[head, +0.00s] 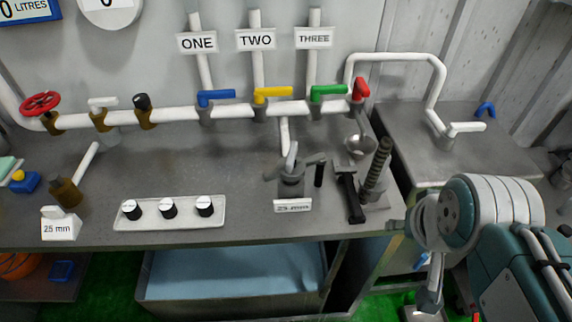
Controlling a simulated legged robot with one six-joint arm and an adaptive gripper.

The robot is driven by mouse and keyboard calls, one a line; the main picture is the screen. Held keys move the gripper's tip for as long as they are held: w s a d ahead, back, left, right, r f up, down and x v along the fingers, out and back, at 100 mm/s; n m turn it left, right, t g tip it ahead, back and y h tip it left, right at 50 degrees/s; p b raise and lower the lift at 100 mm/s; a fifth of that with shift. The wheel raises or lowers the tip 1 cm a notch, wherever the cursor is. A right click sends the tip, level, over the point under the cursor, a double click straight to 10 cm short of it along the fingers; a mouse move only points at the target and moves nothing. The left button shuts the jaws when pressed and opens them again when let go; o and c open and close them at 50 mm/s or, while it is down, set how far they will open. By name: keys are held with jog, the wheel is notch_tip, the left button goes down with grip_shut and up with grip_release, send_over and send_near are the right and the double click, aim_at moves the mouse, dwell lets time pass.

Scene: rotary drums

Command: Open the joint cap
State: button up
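I cannot tell for certain which part is the joint cap. A brown fitting (66,192) with a white pipe stub lies at the left of the bench, behind a "25 mm" sign (59,226). A grey metal fitting (291,182) with several arms stands at the middle front, behind another "25 mm" sign (293,206). My arm reaches in from the lower right. Its grey end, my gripper (428,255), is beside the bench's right front corner, apart from both fittings. Its fingers are too unclear to tell open from shut.
Along the back runs a white pipe (180,113) with blue, yellow, green and red handles and a red wheel (40,103). A strip of three knobs (168,212) lies at the front. A threaded post (377,165) stands near the right edge.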

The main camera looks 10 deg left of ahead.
jog(key=w+a+r+m+g, duration=0.1)
jog(key=w+a+r+m, duration=0.2)
jog(key=w+a, duration=0.15)
jog(key=m+g, duration=0.4)
jog(key=m, duration=0.4)
send_over(274, 171)
notch_tip(274, 171, down, 2)
notch_tip(274, 171, down, 10)
jog(key=shift+f, duration=0.25)
jog(key=shift+c, duration=0.3)
grip_shut()
